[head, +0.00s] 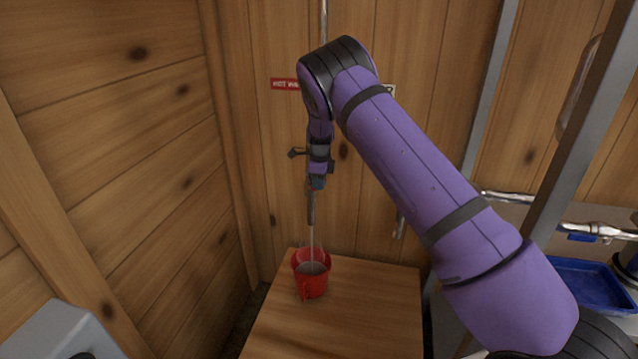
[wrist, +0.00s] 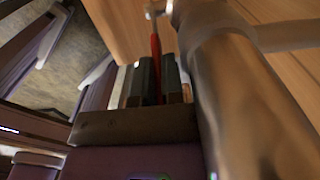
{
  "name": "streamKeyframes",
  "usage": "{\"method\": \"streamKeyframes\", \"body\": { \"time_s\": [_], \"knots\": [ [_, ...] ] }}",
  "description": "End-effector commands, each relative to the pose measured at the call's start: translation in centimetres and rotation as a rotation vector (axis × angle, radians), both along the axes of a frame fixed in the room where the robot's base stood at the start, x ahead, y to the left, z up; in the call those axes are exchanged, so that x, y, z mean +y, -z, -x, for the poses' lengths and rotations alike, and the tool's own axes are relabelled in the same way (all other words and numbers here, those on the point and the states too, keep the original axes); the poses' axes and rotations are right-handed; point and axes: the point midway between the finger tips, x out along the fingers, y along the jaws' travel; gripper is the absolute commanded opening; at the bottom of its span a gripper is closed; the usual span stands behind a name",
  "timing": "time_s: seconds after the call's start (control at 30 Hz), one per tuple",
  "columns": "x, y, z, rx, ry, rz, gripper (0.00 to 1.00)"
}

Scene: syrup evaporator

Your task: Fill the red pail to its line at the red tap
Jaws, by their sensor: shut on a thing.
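The red pail (head: 312,286) stands upright on a wooden stand (head: 365,315), its handle toward me. A thin stream (head: 311,238) falls from the tap's metal spout (head: 311,208) into the pail, and liquid shows inside below the rim. I cannot make out the fill line. My gripper (wrist: 158,82) is shut on the tap's narrow red handle (wrist: 155,50), beside the large metal pipe (wrist: 235,90) in the wrist view. In the head view my gripper (head: 317,182) is just above the spout, and the red handle is hidden.
A wooden wall closes off the left and back, with a red sign (head: 285,84) on it. To the right are metal pipes (head: 520,200), a slanted metal post (head: 575,140) and a blue tray (head: 590,285). A grey box (head: 55,335) is at lower left.

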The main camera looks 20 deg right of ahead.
Motion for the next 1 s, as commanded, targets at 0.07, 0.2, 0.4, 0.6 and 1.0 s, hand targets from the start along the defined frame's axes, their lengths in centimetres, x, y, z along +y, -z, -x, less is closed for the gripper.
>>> {"method": "streamKeyframes", "body": {
  "time_s": [0.07, 0.2, 0.4, 0.6, 1.0],
  "knots": [
    [-0.2, 0.1, 0.1, -0.011, 0.002, -0.02, 0.0],
    [-0.6, 0.3, 0.3, -0.044, 0.005, -0.078, 0.0],
    [-1.3, 0.9, 0.6, -0.111, 0.008, -0.195, 0.0],
    [-1.9, 1.8, 0.9, -0.187, 0.009, -0.325, 0.0],
    [-2.6, 3.6, 1.3, -0.333, 0.01, -0.578, 0.0]
  ]
}}
